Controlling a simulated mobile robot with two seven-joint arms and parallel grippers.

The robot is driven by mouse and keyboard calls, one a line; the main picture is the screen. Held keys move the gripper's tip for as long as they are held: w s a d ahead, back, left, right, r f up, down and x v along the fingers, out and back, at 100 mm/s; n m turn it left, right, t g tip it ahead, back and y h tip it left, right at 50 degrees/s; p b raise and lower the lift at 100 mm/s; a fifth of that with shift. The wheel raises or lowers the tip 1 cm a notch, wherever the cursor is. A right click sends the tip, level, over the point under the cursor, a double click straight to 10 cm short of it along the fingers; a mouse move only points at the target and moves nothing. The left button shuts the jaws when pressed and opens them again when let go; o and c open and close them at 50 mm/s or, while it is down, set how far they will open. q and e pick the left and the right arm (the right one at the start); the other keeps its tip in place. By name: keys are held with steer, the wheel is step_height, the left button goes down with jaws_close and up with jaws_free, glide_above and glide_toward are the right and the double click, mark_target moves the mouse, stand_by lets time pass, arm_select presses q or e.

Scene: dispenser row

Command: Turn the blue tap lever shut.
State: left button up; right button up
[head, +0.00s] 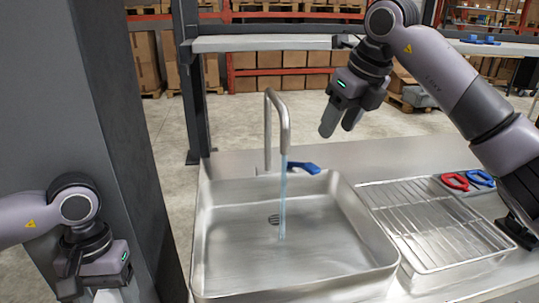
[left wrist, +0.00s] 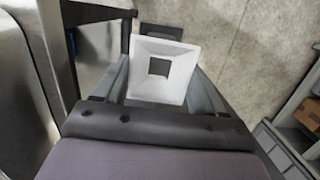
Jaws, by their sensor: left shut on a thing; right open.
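In the head view the blue tap lever (head: 304,167) sticks out to the right at the foot of the grey tap (head: 285,122). A thin stream of water (head: 283,205) runs from the spout into the steel sink (head: 215,235). My right gripper (head: 342,128) is open and empty, above and to the right of the lever and apart from it. My left gripper (head: 98,290) is low at the left, away from the sink. It is shut on a white square piece with a square hole, which shows between its fingers in the left wrist view (left wrist: 178,88).
A wire drying rack (head: 430,222) stands right of the sink. Red pliers-like handles (head: 455,182) and blue ones (head: 482,178) lie behind it. A dark upright panel (head: 110,130) stands at the left.

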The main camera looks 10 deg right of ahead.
mark_target(316, 168)
steer(key=p+x, duration=0.1)
steer(key=x, duration=1.1)
steer(key=shift+a, duration=0.1)
jaws_close()
